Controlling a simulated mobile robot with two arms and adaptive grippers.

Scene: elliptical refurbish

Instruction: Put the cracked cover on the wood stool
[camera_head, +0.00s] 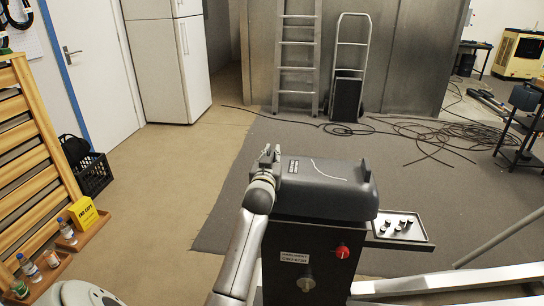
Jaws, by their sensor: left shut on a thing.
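The cracked cover (330,182) is a dark grey shell with a pale, wavy crack line across its top. It sits at the top of a dark machine console (310,235), and I cannot tell whether it is seated or slightly lifted. My left gripper (270,160) is shut on the cover's left edge, with its arm reaching up from below. My right gripper is not in view. No wood stool can be made out in this view.
A small tray (400,236) with several little parts juts out right of the console. A slatted wooden rack (30,150) with bottles on ledges stands at left. A black crate (95,175), a white fridge (170,65), a ladder (298,60) and loose cables (420,135) lie beyond. Floor at centre left is clear.

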